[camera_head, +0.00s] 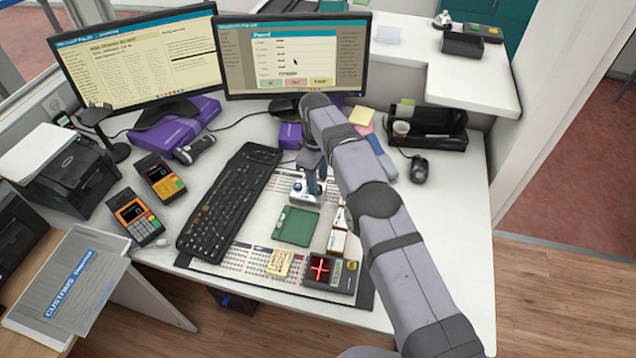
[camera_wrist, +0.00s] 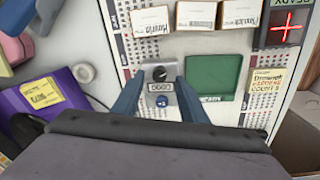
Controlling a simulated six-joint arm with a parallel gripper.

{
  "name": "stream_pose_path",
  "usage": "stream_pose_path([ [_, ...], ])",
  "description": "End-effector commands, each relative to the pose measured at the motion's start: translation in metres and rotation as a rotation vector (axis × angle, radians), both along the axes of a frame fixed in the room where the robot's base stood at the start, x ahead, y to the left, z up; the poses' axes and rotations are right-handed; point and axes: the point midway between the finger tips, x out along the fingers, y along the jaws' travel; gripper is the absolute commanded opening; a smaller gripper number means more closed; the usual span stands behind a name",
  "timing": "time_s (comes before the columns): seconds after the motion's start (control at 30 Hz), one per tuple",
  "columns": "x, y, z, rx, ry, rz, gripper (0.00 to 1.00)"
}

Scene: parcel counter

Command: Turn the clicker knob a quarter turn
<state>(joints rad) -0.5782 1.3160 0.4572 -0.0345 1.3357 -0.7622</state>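The clicker (camera_wrist: 151,98) is a small light-grey box with a dark round knob (camera_wrist: 160,73), a counter window reading like "0000" and a blue button. In the head view the clicker (camera_head: 305,197) stands on the desk mat, partly hidden by my gripper (camera_head: 314,178). In the wrist view my gripper (camera_wrist: 159,80) has its two blue fingers apart, one on each side of the clicker. The fingertips are level with the knob, with nothing held between them. I cannot tell how high they are above the clicker.
A green pad (camera_head: 296,226) lies right beside the clicker, with small white boxes (camera_head: 337,242) close by. A keyboard (camera_head: 230,200) lies to the left. A device with a lit red cross (camera_head: 320,268) sits at the front. The monitors (camera_head: 290,56) stand behind.

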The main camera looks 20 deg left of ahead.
Motion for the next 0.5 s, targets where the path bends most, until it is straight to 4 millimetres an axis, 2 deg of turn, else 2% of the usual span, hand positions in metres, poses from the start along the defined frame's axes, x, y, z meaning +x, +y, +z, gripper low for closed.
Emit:
stream_pose_path([
  [0.2, 0.001, -0.001, -0.019, -0.001, 0.000, -0.001, 0.39],
  [0.5, 0.001, -0.001, -0.024, 0.000, 0.000, -0.001, 0.39],
])
